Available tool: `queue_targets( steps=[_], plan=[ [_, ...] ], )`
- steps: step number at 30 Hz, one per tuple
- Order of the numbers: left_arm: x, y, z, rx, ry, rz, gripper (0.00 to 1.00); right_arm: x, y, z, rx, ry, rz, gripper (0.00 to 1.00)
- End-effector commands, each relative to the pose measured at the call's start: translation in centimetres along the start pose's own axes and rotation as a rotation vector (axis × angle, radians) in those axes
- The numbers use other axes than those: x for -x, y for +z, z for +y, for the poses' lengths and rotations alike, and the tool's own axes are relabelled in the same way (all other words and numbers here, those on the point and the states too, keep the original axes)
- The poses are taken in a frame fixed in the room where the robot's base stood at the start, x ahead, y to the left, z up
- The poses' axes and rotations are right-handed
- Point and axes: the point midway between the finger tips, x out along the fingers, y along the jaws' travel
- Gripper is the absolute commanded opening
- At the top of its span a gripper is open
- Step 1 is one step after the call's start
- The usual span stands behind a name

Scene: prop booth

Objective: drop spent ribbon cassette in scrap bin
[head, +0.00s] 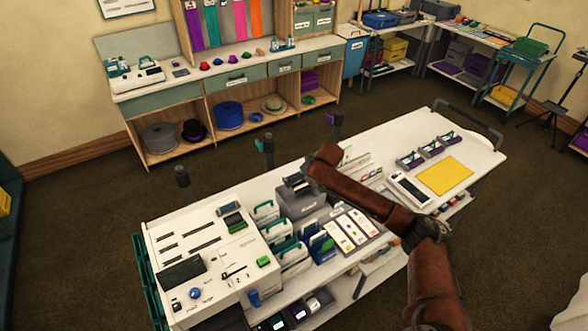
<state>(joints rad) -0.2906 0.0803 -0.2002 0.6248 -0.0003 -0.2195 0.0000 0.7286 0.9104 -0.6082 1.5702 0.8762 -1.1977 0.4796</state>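My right arm reaches in from the lower right over the white table. Its hand end (312,179) is above a grey labelled bin (312,211), which may be the scrap bin; its label is too small to read. A dark block-like shape at the bin's top sits beside the hand. I cannot tell whether it is the spent ribbon cassette, part of the bin or my gripper. The fingertips do not show clearly. Several small dark cassette-like holders (431,149) stand in a row at the table's far right. My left gripper is out of view.
A large white machine (208,262) with slots and buttons fills the table's left end. Card holders (284,246) and a tray of white cards (350,230) stand close to the bin. A yellow mat (445,176) and a tablet-like device (408,189) lie to the right. Dark-topped posts rise behind the table.

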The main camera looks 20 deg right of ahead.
Motion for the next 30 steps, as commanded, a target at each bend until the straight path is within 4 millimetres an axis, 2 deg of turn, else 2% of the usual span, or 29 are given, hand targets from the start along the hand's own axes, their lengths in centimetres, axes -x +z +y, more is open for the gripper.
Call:
queue_targets(
  steps=[7, 13, 16, 25, 30],
  plan=[
    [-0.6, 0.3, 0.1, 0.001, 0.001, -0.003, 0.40, -0.7, -0.2, -0.9, 0.012, -0.008, 0.000, 0.64],
    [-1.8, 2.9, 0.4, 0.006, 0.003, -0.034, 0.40, -1.8, 0.1, -1.4, 0.018, -0.012, 0.001, 0.64],
    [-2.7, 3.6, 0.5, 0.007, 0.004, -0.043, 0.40, -2.5, 0.6, -1.3, 0.017, -0.011, 0.000, 0.64],
    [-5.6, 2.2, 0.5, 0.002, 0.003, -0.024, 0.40, -4.3, 1.9, -1.1, 0.016, -0.010, -0.001, 0.64],
    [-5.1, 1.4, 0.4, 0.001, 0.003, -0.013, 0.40, -5.3, 2.6, -1.0, 0.013, -0.009, 0.000, 0.64]
  ],
)
